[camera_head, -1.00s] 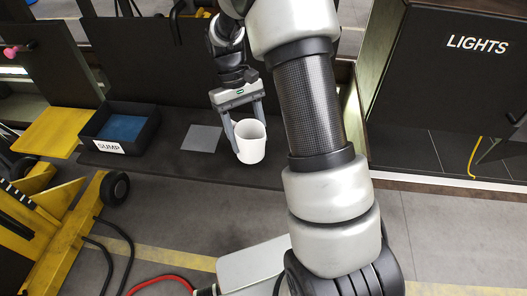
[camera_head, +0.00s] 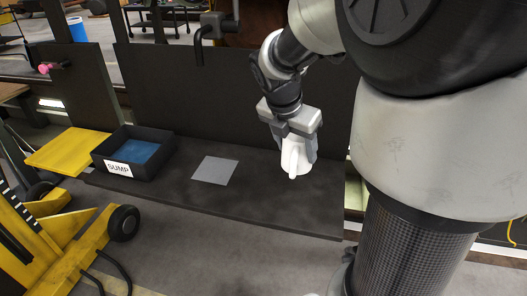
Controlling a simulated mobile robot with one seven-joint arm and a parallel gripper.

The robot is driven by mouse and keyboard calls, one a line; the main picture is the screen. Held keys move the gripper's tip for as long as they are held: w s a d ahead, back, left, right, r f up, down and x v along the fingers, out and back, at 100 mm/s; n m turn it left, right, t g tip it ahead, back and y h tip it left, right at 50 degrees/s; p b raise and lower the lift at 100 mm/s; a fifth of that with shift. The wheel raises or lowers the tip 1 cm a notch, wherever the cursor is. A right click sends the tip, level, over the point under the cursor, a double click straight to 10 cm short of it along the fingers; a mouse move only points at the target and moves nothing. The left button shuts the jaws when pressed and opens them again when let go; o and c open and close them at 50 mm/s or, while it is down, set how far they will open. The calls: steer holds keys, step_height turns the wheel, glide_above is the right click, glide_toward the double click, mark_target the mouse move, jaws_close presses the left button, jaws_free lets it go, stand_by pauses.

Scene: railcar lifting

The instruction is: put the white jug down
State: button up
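The white jug (camera_head: 299,158) is in my gripper (camera_head: 293,134), over the right part of the dark bench. The gripper comes down from above with its fingers around the jug's upper part. The jug's handle side faces the camera, and its mouth is hidden by the gripper. I cannot tell whether its base touches the bench. A flat grey square pad (camera_head: 215,171) lies on the bench to the left of the jug, with nothing on it.
A black bin (camera_head: 120,169) marked SUMP, blue inside, stands left of the pad. A yellow plate (camera_head: 68,150) lies farther left. A dark upright panel (camera_head: 170,90) backs the dark bench (camera_head: 255,205). A yellow wheeled jack (camera_head: 60,240) stands at front left.

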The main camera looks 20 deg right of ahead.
step_height(320, 180, down, 8)
steer(key=shift+r+b, duration=0.15)
steer(key=shift+b, duration=0.6)
steer(key=o, duration=1.2)
steer(key=p+v, duration=0.2)
steer(key=v, duration=0.9)
steer(key=s+a+r+m+t+y, duration=0.1)
steer(key=s+a+r+m+y, duration=0.1)
steer(key=s+a+m, duration=0.2)
steer(key=s+a+r+m+t+y, duration=0.1)
steer(key=s+a+m, duration=0.4)
steer(key=m, duration=1.5)
steer(key=shift+s+a+r+m+t+y, duration=0.25)
steer(key=shift+s+r+m+t+y, duration=0.35)
steer(key=shift+s, duration=2)
